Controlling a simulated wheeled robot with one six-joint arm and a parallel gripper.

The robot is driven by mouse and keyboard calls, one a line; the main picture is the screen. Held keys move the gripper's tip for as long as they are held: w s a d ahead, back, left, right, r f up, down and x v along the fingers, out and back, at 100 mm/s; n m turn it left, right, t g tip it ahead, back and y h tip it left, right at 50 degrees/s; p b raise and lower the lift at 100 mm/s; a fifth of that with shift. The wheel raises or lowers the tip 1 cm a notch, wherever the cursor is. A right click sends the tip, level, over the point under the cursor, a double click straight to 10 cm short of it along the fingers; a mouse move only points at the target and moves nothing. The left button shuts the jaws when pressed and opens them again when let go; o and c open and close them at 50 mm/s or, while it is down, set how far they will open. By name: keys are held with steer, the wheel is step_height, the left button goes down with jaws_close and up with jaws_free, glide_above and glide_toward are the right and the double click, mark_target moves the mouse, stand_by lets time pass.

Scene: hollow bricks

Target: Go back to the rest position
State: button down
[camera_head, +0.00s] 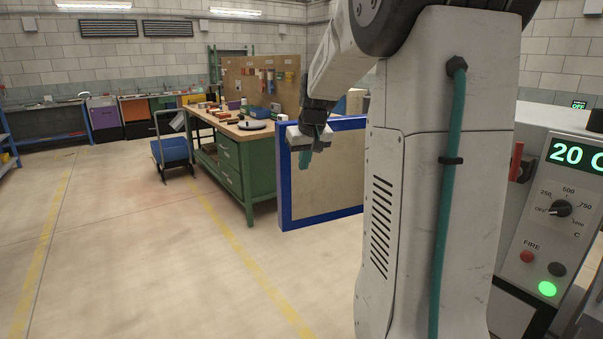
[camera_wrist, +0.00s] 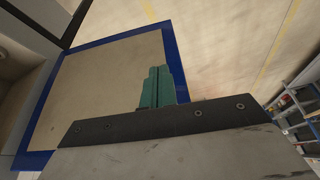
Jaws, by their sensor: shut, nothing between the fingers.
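My gripper (camera_head: 305,160) is near the middle of the head view, at the end of my raised arm. Its teal fingers point down in front of a blue-framed beige panel (camera_head: 325,190). In the wrist view the teal fingers (camera_wrist: 157,85) are together with nothing between them, and the blue-framed panel (camera_wrist: 95,85) lies behind them. I cannot tell how far the fingers are from the panel. My arm hides the panel's right part in the head view.
A control unit (camera_head: 560,210) with a "20 C" display and a lit green button stands close at right. A green workbench (camera_head: 232,170) with tools and a blue cart (camera_head: 172,150) stand farther back. The floor (camera_head: 130,250) at left is clear.

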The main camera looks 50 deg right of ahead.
steer(key=shift+s+r, duration=0.15)
steer(key=shift+r, duration=0.1)
steer(key=s+a+f+n+g+y, duration=0.1)
steer(key=s+a+f+n, duration=0.1)
steer(key=s+a, duration=1)
steer(key=s+a+f+n+g, duration=0.1)
steer(key=s+a+n, duration=0.1)
steer(key=s+a, duration=1.1)
steer(key=a, duration=0.7)
steer(key=shift+s+f+n+g+y, duration=0.25)
steer(key=shift+f+n+g+y, duration=0.05)
steer(key=shift+f+g+y, duration=0.1)
